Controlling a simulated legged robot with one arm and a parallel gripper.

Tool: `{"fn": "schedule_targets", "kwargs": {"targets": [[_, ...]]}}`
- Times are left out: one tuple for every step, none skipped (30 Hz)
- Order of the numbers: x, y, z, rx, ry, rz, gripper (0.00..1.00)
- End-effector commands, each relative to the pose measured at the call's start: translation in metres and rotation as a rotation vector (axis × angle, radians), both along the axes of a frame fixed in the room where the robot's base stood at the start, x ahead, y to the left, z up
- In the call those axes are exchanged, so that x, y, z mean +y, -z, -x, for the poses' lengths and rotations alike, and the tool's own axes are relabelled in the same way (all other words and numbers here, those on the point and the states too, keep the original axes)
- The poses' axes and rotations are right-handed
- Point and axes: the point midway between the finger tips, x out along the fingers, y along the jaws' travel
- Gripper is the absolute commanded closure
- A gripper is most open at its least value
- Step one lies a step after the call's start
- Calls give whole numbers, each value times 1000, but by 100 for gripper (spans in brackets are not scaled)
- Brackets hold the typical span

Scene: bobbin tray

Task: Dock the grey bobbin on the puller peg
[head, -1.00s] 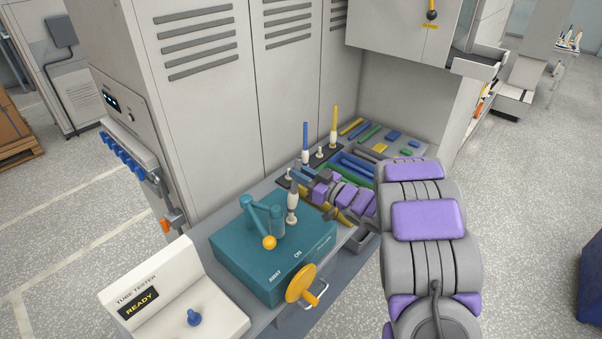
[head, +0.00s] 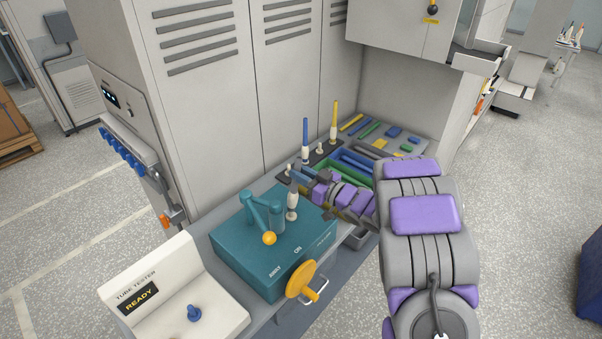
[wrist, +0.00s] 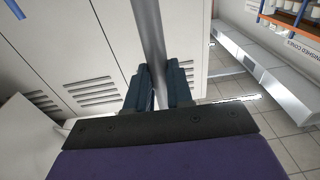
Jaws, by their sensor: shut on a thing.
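The grey bobbin has a grey tube and a pale lower end (head: 292,199). It stands about upright over the peg spot on the teal puller box (head: 268,259). My gripper (head: 297,178) is shut on its tube. In the wrist view the grey tube (wrist: 149,35) rises between my two dark fingers (wrist: 160,88). A pale peg base (head: 291,215) shows right under the bobbin. I cannot tell whether the bobbin is fully seated on it. My fingers hide part of the tube.
A yellow handwheel (head: 300,280) is on the box front. Behind are a blue bobbin (head: 305,135) and a yellow bobbin (head: 335,118) on a dark rack. The tube tester (head: 180,290) reads READY.

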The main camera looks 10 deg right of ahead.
Motion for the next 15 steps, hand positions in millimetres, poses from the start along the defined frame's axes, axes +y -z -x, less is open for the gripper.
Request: {"fn": "schedule_targets", "kwargs": {"targets": [[0,0,0,0,0,0,100],[0,0,0,0,0,0,100],[0,0,0,0,0,0,100],[0,0,0,0,0,0,100],[0,0,0,-1,0,1,100],[0,0,0,-1,0,1,100],[0,0,0,-1,0,1,77],[0,0,0,0,0,0,74],[0,0,0,0,0,0,70],[0,0,0,0,0,0,68],[0,0,0,-1,0,1,68],[0,0,0,0,0,0,68],[0,0,0,0,0,0,68],[0,0,0,0,0,0,68],[0,0,0,0,0,0,68]]}}
